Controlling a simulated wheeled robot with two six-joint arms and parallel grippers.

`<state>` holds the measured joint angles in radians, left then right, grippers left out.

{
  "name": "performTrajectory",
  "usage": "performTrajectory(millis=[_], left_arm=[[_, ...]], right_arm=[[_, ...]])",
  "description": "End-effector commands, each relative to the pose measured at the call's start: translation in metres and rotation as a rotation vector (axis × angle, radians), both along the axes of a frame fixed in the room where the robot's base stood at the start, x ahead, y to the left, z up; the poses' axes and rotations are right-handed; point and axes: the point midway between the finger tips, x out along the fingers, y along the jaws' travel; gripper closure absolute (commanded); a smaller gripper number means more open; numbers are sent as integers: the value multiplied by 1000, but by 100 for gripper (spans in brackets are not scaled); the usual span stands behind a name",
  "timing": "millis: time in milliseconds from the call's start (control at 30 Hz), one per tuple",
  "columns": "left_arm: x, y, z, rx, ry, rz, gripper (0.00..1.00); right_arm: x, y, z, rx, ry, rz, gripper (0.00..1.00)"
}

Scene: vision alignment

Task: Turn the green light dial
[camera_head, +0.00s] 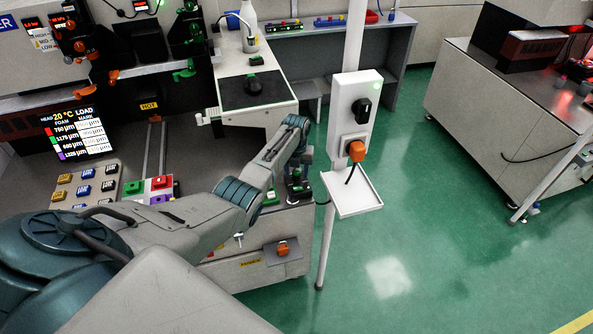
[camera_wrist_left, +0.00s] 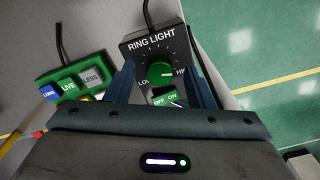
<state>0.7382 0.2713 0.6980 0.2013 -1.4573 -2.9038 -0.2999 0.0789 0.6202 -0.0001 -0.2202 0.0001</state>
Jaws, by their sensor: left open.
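The green light dial (camera_wrist_left: 160,72) is a round green knob on the black RING LIGHT box (camera_wrist_left: 149,44), between LOW and HIGH marks. In the left wrist view it sits between the two fingers of my left gripper (camera_wrist_left: 163,70), which stand apart on either side of it. Whether either finger touches the dial I cannot tell. A green OFF/ON switch (camera_wrist_left: 165,97) lies just below the dial, partly hidden by the gripper body. In the head view my left arm reaches to the bench's right end, its gripper (camera_head: 299,172) small and partly hidden. My right gripper is not in view.
A green box with LONG, LIVE and LESS buttons (camera_wrist_left: 70,85) sits left of the ring light box. A white post (camera_head: 352,110) with a switch panel and small tray stands right of my left gripper.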

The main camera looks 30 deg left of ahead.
Motion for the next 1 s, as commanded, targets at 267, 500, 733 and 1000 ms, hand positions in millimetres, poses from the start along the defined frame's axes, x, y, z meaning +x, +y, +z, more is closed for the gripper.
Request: performTrajectory(millis=[267, 500, 733, 1000], left_arm=[[1, 1, 23, 2, -4, 0, 51], [1, 1, 70, 2, -4, 0, 51], [1, 0, 101, 0, -1, 0, 51], [0, 0, 108, 0, 0, 0, 51]], right_arm=[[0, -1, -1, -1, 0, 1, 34], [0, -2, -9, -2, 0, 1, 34], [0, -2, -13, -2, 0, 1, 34], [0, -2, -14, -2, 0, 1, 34]])
